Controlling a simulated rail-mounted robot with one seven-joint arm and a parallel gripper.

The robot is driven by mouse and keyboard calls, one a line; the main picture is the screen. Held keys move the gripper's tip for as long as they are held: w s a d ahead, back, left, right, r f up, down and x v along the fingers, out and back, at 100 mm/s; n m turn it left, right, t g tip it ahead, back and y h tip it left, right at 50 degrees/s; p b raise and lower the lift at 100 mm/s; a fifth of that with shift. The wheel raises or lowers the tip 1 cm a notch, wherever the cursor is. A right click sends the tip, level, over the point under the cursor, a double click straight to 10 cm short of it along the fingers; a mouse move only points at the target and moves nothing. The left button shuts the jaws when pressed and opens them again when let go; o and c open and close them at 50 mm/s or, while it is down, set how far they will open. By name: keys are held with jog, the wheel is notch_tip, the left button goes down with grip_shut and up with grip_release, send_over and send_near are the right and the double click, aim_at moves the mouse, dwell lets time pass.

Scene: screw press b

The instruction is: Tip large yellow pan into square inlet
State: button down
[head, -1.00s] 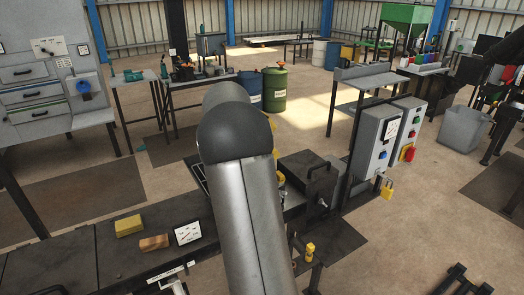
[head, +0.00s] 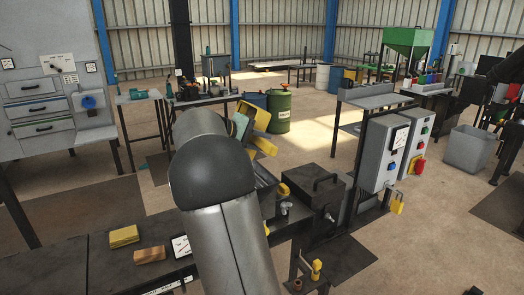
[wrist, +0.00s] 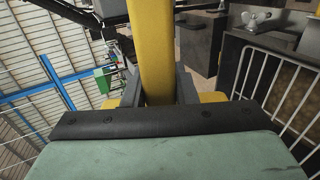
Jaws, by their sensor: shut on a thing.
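My gripper (wrist: 157,88) is shut on a long yellow bar, which seems to be the handle of the large yellow pan (wrist: 151,45). The bar runs up and out of the top of the wrist view; the pan's bowl and contents do not show there. In the head view, my gripper (head: 239,127) is a pale green body mostly behind my arm, with yellow parts beside it; I cannot tell which belong to the pan. It is raised above the bench. I cannot clearly make out a square inlet; my arm covers part of the bench.
A dark box with a handle (head: 314,207) stands right of my arm, near a grey control cabinet (head: 385,150). Yellow (head: 124,237) and brown (head: 151,254) blocks lie on the bench. Pale wire bars (wrist: 276,85) run close on the wrist view's right. A green hopper (head: 408,40) stands far back.

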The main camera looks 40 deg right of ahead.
jog(key=shift+w+a+r+g+h+b, duration=0.15)
jog(key=shift+a+h+b, duration=0.25)
jog(key=shift+h+b, duration=0.6)
jog(key=shift+w+a+r+g+h+b, duration=0.1)
jog(key=shift+a+r+g+h+b, duration=0.25)
jog(key=shift+b, duration=1)
jog(key=shift+w+a+r+h+b, duration=0.15)
jog(key=shift+a+h+b, duration=0.35)
jog(key=shift+h+b, duration=0.55)
jog(key=a+h+b, duration=0.1)
jog(key=b, duration=0.2)
jog(key=a+h+b, duration=0.1)
jog(key=b, duration=0.1)
jog(key=shift+w+a+r+g+h+b, duration=0.1)
jog(key=shift+w+r+g+h+b, duration=0.05)
jog(key=shift+r+g+h+b, duration=0.2)
jog(key=shift+a+r, duration=0.1)
jog(key=shift+r, duration=0.1)
